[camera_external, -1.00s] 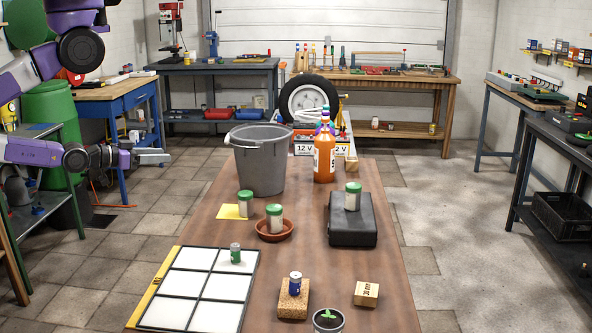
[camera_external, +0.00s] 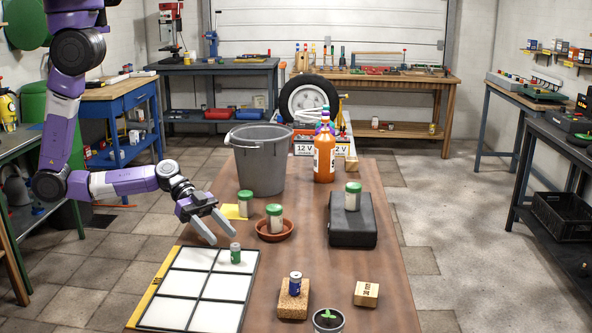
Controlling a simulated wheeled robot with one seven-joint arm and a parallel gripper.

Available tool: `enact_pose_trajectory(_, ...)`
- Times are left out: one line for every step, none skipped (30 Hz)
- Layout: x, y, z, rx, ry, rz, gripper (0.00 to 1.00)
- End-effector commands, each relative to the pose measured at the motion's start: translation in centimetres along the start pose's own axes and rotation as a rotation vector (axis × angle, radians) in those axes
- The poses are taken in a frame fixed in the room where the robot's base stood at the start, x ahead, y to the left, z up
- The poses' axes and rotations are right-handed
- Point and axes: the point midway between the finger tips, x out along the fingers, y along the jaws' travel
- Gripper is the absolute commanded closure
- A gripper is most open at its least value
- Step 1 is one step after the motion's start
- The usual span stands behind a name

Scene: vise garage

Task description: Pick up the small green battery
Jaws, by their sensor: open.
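The small green battery (camera_external: 236,254) stands upright on the upper right cell of the white panelled tray (camera_external: 180,285). It has a grey top and a green lower part. My gripper (camera_external: 220,236) is open and empty, tilted downward, just to the upper left of the battery. Its two fingers reach over the tray's far edge, and I cannot tell whether either one touches anything.
A blue battery (camera_external: 295,283) stands on a cork block (camera_external: 293,300). Green-lidded jars stand on a yellow card, in a terracotta saucer (camera_external: 274,236) and on a black case (camera_external: 351,226). A grey bucket (camera_external: 258,165) and orange bottle (camera_external: 324,158) stand behind.

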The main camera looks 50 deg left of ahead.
Motion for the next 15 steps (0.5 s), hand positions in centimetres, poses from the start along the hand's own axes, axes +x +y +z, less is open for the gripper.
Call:
enact_pose_trajectory(0.1, 0.2, 0.1, 0.018, -0.004, 0.007, 0.51)
enact_pose_trajectory(0.3, 0.1, 0.0, 0.025, -0.004, 0.006, 0.51)
enact_pose_trajectory(0.6, 0.1, 0.0, 0.030, -0.003, 0.006, 0.51)
enact_pose_trajectory(0.8, 0.1, 0.0, 0.031, -0.003, 0.005, 0.51)
enact_pose_trajectory(1.1, 0.1, 0.0, 0.031, -0.004, 0.005, 0.51)
enact_pose_trajectory(1.6, 0.1, 0.0, 0.031, -0.004, 0.005, 0.51)
enact_pose_trajectory(1.9, 0.1, 0.0, 0.031, -0.005, 0.004, 0.51)
enact_pose_trajectory(2.2, 0.1, 0.0, 0.030, -0.005, 0.004, 0.51)
enact_pose_trajectory(2.6, 0.1, 0.0, 0.031, -0.005, 0.004, 0.51)
enact_pose_trajectory(2.8, 0.1, 0.0, 0.030, -0.005, 0.003, 0.51)
enact_pose_trajectory(3.1, 0.1, 0.0, 0.030, -0.005, 0.003, 0.51)
enact_pose_trajectory(3.5, 0.2, -0.1, 0.029, -0.005, 0.004, 0.51)
enact_pose_trajectory(3.9, 0.3, -0.1, 0.029, -0.005, 0.004, 0.51)
enact_pose_trajectory(4.4, 0.3, -0.1, 0.029, -0.005, 0.004, 0.51)
enact_pose_trajectory(5.0, 0.3, -0.2, 0.029, -0.005, 0.004, 0.51)
